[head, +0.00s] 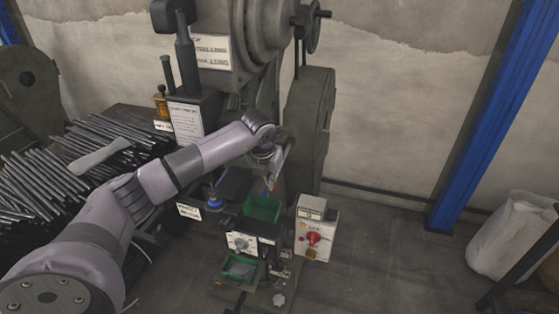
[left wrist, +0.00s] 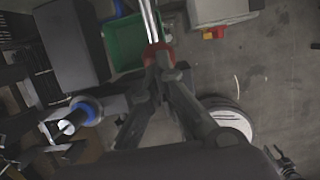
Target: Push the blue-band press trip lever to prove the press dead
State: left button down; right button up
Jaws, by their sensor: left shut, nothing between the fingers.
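A blue band shows on a small press part (head: 213,198) left of the green bin in the head view. In the left wrist view it is a blue ring around a pale cylinder (left wrist: 78,118), to the left of my fingers. My left gripper (head: 274,180) is shut and empty above the small press. In the left wrist view, my left gripper (left wrist: 160,62) has its fingertips together near a red-banded metal rod (left wrist: 153,35); I cannot tell if they touch. I cannot clearly make out which part is the blue-band trip lever. My right gripper is out of view.
A green bin (head: 262,208) lies below my left gripper; a second green tray (head: 238,269) is lower. A pale control box (head: 316,228) with a red knob stands on the right. Metal rods (head: 85,160) fill the left bench.

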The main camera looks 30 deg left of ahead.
pick_arm(q)
jog(key=shift+f, duration=0.15)
jog(key=shift+f+b, duration=0.75)
jog(key=shift+f, duration=0.1)
jog(key=shift+f+b, duration=0.8)
